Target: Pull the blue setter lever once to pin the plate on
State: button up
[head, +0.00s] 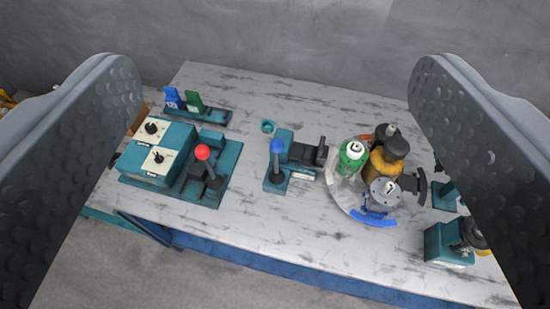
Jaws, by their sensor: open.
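The blue setter lever (277,158) is a dark stick with a blue ball knob. It stands upright on a small teal base (275,184) near the middle of the table. A dark block-like mechanism (310,153) joins it on the right. A round grey plate (385,189) sits among the motor parts further right; I cannot tell if it is pinned. My gripper (278,150) is open and empty, its two dark textured fingers wide apart at the left and right edges. The lever lies far beyond the fingers, between them in the picture, touched by neither.
A red-knobbed lever (203,165) and a teal control box with dials (157,154) stand to the left. A green-white bottle (351,157) and motor parts crowd the right. A blue and green holder (190,104) is at back left. The front table strip is clear.

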aim_at(276, 155)
dwell(0.3)
